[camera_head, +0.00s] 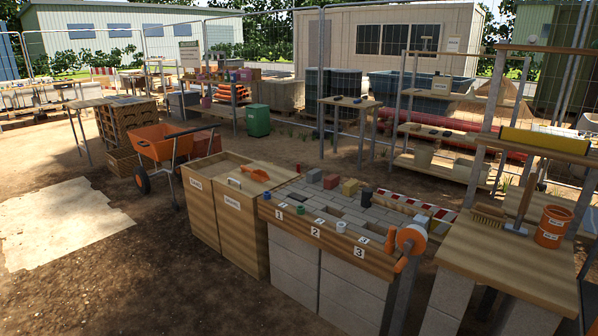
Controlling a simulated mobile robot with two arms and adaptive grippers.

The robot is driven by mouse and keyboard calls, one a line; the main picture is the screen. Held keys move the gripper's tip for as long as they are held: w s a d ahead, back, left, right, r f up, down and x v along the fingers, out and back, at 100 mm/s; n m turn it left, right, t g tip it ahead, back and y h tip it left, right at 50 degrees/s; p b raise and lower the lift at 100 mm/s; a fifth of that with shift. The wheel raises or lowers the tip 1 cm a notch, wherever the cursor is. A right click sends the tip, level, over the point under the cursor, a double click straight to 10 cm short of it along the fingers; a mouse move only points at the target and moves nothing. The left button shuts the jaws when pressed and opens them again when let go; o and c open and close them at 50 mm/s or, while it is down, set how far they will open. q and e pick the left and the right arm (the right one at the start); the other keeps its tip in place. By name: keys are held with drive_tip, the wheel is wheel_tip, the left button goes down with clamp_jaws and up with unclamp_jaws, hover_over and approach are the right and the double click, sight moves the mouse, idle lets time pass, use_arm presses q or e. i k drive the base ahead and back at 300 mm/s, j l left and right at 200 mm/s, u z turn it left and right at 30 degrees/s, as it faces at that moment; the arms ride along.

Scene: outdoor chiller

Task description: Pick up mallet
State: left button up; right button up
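No thing is plainly a mallet at this size. A small dark upright cylinder (366,196) stands at the back right of the paver bench (325,240); it could be a mallet head, but I cannot tell. On the wooden table at the right (500,262), a tool with an upright handle (525,205) stands on a flat grey foot between a brush (488,214) and an orange bucket (552,226). Neither of my grippers is in view.
Wooden bins (215,200) adjoin the paver bench on the left, with an orange scoop (255,174) on top. An orange wheelbarrow (160,142) stands behind them. An orange reel (408,240) sits at the bench's right corner.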

sight(368, 198)
drive_tip(key=i+z, duration=0.1)
drive_tip(key=i, duration=0.3)
drive_tip(key=i+j+z, duration=0.15)
drive_tip(key=i, duration=0.25)
drive_tip(key=i+j+z, duration=0.1)
drive_tip(key=i, duration=0.3)
